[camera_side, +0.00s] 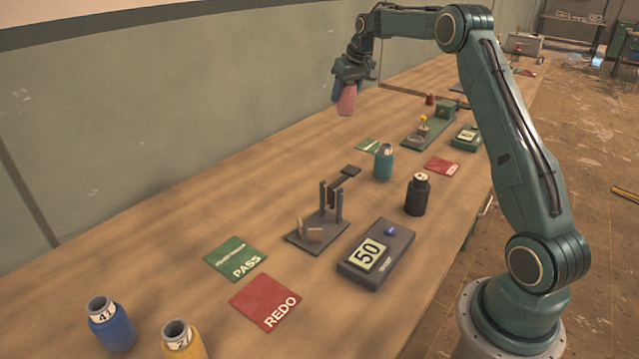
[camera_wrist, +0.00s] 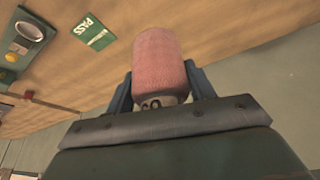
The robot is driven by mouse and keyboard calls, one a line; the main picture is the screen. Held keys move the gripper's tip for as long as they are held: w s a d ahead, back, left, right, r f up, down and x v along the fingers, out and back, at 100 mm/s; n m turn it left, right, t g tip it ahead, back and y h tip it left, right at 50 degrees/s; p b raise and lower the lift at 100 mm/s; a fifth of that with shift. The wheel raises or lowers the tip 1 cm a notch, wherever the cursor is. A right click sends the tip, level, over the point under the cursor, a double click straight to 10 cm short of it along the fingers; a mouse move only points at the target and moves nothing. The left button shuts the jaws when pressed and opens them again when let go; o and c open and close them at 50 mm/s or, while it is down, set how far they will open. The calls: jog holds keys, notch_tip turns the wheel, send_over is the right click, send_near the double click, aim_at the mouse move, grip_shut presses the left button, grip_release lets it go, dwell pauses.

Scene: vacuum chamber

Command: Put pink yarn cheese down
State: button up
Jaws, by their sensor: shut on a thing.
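The pink yarn cheese (camera_side: 347,100) is a pink spool of yarn held in the air above the far part of the table. My gripper (camera_side: 345,88) is shut on it, with a blue finger on each side. In the wrist view the pink yarn cheese (camera_wrist: 158,65) fills the space between the fingers of my gripper (camera_wrist: 160,88), and dark marks show on its pale end. It hangs clear of the wooden table (camera_side: 190,215), near the wall side.
A green PASS card (camera_side: 236,259) and red REDO card (camera_side: 266,301) lie near the front. A scale reading 50 (camera_side: 376,254), a dark stand (camera_side: 320,232), and teal (camera_side: 383,163), black (camera_side: 417,196), blue (camera_side: 110,328) and yellow (camera_side: 183,343) yarn spools stand about. Another PASS card (camera_wrist: 94,32) lies farther back.

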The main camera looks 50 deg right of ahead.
jog(key=s+a+n+g+y, duration=0.2)
jog(key=s+a+n, duration=0.3)
jog(key=a+n, duration=0.5)
jog(key=s+a+r+n+g+y, duration=0.1)
jog(key=s+a+n+g+y, duration=0.1)
jog(key=s+a+n, duration=0.4)
jog(key=a+n+y, duration=0.1)
jog(key=a+n, duration=0.4)
jog(key=a, duration=0.7)
jog(key=shift+a+n+y, duration=0.25)
jog(key=shift+n+y, duration=0.05)
jog(key=shift+y, duration=0.1)
notch_tip(320, 180, down, 16)
jog(key=shift+r, duration=0.2)
jog(key=shift+f, duration=0.1)
jog(key=shift+f, duration=2.05)
jog(key=shift+f, duration=0.1)
